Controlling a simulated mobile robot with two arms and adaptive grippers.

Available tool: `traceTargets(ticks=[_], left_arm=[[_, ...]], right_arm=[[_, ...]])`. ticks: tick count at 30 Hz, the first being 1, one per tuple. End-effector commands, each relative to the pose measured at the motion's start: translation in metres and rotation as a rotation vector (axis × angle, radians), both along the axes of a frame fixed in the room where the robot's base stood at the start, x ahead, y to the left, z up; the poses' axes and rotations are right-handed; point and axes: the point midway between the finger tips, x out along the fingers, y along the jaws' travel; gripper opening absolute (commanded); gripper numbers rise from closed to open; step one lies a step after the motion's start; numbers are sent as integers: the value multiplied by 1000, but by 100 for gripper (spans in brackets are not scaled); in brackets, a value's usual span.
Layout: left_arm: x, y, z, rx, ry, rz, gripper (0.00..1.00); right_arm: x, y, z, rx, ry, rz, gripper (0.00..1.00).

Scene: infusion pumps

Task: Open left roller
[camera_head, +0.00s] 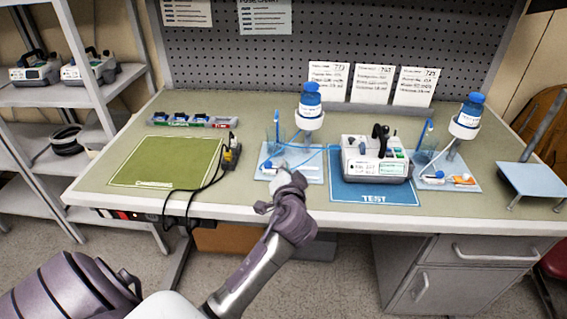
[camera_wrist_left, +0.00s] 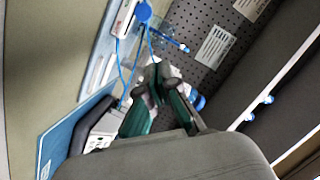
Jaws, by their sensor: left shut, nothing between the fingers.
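The left roller clamp (camera_head: 268,165), a small white and blue part, sits on the left pale-blue tray (camera_head: 311,176) at the bench's front. My left gripper (camera_head: 281,170) is just right of it and partly covers the tray. Whether they touch cannot be told. In the left wrist view my left gripper (camera_wrist_left: 152,78) has its fingertips together with nothing between them. A white part with a round blue piece (camera_wrist_left: 143,12) shows above the fingers there, with blue tubing (camera_wrist_left: 121,62) running down from it. My right gripper is not in view.
The infusion pump (camera_head: 374,165) stands on the blue TEST mat (camera_head: 372,195) to the right.

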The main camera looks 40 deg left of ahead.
Motion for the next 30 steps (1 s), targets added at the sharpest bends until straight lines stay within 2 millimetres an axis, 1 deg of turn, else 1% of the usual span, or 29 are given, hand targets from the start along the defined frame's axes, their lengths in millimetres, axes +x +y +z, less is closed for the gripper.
traceTargets(ticks=[1,3,6,8,16,30], left_arm=[[-7,-7,0,-5,-2,-1,0],[-15,-14,2,-4,-1,-2,0],[-22,-21,4,-3,-1,-1,0],[-25,-23,5,-2,0,-1,0],[-27,-24,7,-1,0,-1,0],[-27,-24,7,-1,0,-1,0]], right_arm=[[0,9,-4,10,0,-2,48],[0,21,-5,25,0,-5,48],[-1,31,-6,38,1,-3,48],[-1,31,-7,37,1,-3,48],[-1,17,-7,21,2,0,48],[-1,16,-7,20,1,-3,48]])
